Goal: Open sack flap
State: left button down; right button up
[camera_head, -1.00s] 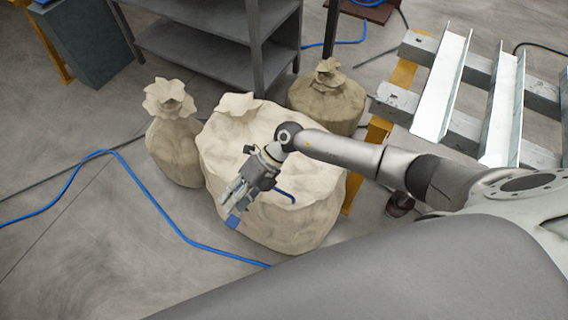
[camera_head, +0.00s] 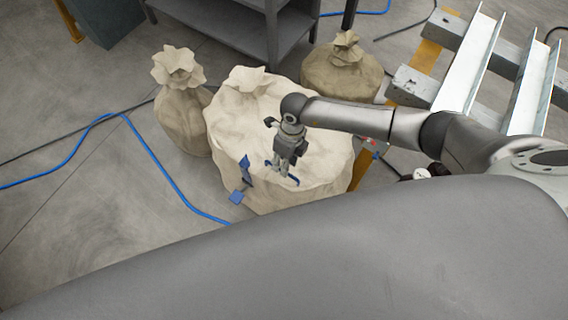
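A large beige sack (camera_head: 228,140) stands on the floor in the middle of the view. A ruffled fold of its cloth (camera_head: 246,80) sticks up at its far edge. Blue strips (camera_head: 244,168) show at its left front, and a curved blue piece (camera_head: 292,180) lies by my fingertips. I cannot tell if these blue pieces are part of the sack. My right gripper (camera_head: 280,174) points down over the sack's top; contact is unclear. Its fingers are too small to tell open from shut. My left gripper is out of view.
A smaller tied sack (camera_head: 182,118) stands close on the left, and a browner one (camera_head: 342,72) behind right. Grey shelving (camera_head: 232,28) is at the back. A frame with metal channels (camera_head: 470,62) stands right. A blue hose (camera_head: 160,165) crosses open floor left.

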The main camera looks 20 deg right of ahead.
jog(key=shift+s+a+f, duration=0.15)
jog(key=shift+a+f, duration=0.05)
jog(key=shift+f, duration=0.9)
grip_shut()
